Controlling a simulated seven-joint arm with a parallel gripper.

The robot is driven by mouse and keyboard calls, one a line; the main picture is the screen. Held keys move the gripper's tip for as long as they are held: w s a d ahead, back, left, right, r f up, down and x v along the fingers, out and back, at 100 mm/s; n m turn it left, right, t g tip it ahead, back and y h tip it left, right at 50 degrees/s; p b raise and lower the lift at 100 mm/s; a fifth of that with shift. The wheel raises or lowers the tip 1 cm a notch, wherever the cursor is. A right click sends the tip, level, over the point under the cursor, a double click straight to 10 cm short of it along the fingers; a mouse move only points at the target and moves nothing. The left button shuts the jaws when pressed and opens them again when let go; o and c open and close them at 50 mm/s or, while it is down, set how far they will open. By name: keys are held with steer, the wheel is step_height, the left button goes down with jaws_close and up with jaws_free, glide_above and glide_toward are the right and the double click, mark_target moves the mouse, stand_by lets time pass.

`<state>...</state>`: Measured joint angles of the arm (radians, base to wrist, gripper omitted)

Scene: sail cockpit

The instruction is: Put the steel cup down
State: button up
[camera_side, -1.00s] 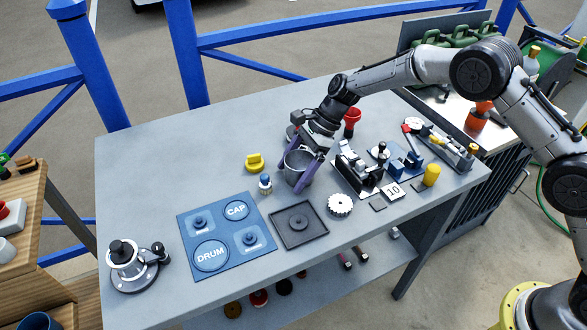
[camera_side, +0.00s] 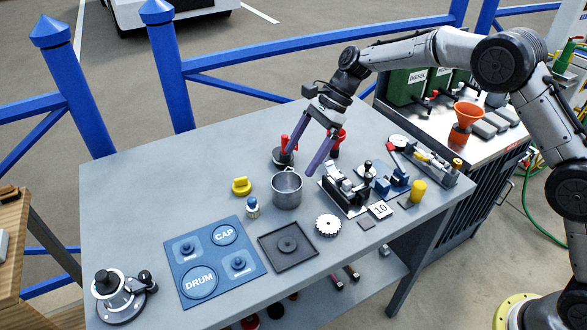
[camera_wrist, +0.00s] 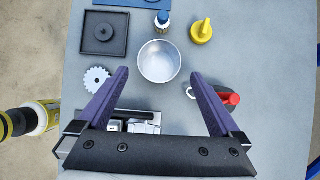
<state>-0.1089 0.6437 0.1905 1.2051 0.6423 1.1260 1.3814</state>
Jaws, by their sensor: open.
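The steel cup (camera_side: 287,188) stands upright on the grey table, near its middle. In the wrist view the cup (camera_wrist: 159,61) looks empty and lies just beyond the fingertips, between their lines. My gripper (camera_side: 305,161) is open, with its two purple fingers spread above and behind the cup. In the wrist view my gripper (camera_wrist: 160,76) has nothing between its fingers, and they look clear of the cup.
A blue-capped bottle (camera_side: 253,208) and a yellow part (camera_side: 241,187) stand left of the cup. A red-handled item (camera_side: 284,155) is behind it. A black tray (camera_side: 262,258), a white gear (camera_side: 327,226) and a metal fixture (camera_side: 343,190) are close by.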

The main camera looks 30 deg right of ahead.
steer(key=shift+d+r, duration=0.3)
steer(key=shift+r, duration=0.1)
steer(key=s+d+r+n+t+h, duration=0.1)
steer(key=s+d+r+n+h, duration=0.1)
steer(key=s+d+r+n, duration=0.45)
steer(key=s+d+r+n+t+h, duration=0.1)
steer(key=s+d+r+n+t, duration=0.15)
steer(key=s+r, duration=0.65)
steer(key=s+d+f+n+h, duration=0.1)
steer(key=s+d+n, duration=0.1)
steer(key=s, duration=0.5)
steer(key=s+d+f+n+t+h, duration=0.1)
steer(key=s+d+f+n, duration=0.1)
steer(key=s, duration=0.5)
steer(key=s+d+f+n+t+h, duration=0.1)
steer(key=s+d+f+n, duration=0.1)
steer(key=s+d+n, duration=0.2)
steer(key=s+n, duration=0.1)
steer(key=s, duration=0.2)
steer(key=shift+s+d+h, duration=0.15)
steer(key=shift+s+h, duration=0.15)
steer(key=shift+s, duration=0.05)
